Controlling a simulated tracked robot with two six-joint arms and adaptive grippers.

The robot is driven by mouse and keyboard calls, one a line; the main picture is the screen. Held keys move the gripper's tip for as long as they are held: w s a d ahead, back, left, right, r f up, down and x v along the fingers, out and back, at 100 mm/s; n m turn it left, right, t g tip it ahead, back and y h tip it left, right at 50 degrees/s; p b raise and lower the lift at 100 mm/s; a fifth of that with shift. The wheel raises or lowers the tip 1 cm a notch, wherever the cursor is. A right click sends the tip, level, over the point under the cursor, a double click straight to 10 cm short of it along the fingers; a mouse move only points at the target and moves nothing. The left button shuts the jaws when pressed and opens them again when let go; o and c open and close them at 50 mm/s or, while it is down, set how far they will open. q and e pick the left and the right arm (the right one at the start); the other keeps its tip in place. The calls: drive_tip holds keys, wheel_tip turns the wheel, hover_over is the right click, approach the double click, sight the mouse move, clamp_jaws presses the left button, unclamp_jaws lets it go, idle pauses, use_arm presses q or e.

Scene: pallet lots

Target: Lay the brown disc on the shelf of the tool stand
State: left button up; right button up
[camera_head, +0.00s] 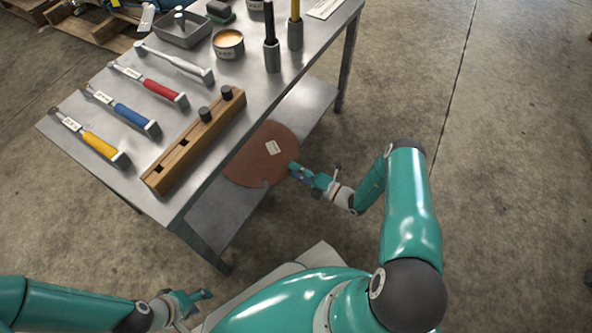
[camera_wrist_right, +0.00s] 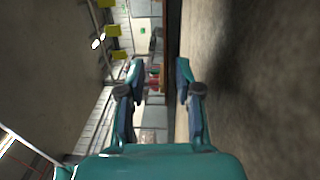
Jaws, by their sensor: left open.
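The brown disc (camera_head: 252,165) bears a white label and lies flat over the lower shelf (camera_head: 216,215) of the tool stand (camera_head: 235,122) in the head view. The stand's top edge borders its left side. My right gripper (camera_head: 293,170) is at the disc's right edge; contact cannot be told. The right wrist view shows its fingers (camera_wrist_right: 160,75) apart, with nothing clearly gripped. A dark brown strip between them may be the disc edge-on, but this is unclear. My left gripper (camera_head: 203,300) is open and empty at the bottom left, away from the stand.
The stand's top carries a wooden block with dark pegs (camera_head: 195,140), yellow, blue and red handled tools (camera_head: 130,112), a round tin (camera_head: 228,44), a grey tray (camera_head: 183,30) and upright holders (camera_head: 272,55). Concrete floor (camera_head: 500,170) is clear to the right.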

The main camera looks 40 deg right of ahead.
drive_tip(key=v, duration=1.2)
idle(0.4)
